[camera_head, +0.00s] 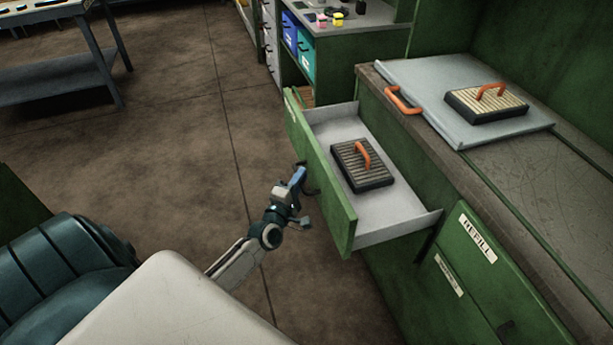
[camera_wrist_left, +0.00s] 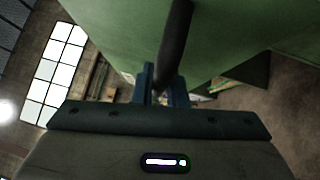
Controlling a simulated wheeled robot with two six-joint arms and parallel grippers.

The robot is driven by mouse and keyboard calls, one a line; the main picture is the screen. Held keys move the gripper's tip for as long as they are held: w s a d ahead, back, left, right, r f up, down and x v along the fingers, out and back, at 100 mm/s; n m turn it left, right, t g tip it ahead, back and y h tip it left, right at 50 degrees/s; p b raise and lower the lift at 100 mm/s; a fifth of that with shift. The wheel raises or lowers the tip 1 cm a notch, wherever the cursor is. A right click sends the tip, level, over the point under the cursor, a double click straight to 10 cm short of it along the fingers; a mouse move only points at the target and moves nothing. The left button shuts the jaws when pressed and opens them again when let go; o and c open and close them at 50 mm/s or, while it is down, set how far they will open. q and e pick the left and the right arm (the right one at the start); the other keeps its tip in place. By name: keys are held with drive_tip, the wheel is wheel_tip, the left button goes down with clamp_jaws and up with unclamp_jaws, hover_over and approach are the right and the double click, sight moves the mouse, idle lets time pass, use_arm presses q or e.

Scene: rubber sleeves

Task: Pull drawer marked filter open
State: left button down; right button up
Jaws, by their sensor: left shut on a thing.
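A green drawer (camera_head: 325,190) stands pulled out from the green cabinet, its light grey inside showing. In it lies a dark-framed, ribbed filter block (camera_head: 362,165) with an orange handle. The left wrist view shows the handle between the blue fingers (camera_wrist_left: 160,85), with the green drawer front (camera_wrist_left: 100,30) beyond. My right gripper is not in view.
A grey panel (camera_head: 425,85) with an orange handle lies on the cabinet top, a second ribbed block (camera_head: 487,101) on it. A drawer marked REFILL (camera_head: 476,240) is closed at right. A workbench (camera_head: 60,70) stands far left. Brown floor (camera_head: 170,130) beside the drawer is clear.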

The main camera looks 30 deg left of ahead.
use_arm(q)
drive_tip(key=c, duration=1.5)
unclamp_jaws()
drive_tip(key=shift+o, duration=0.2)
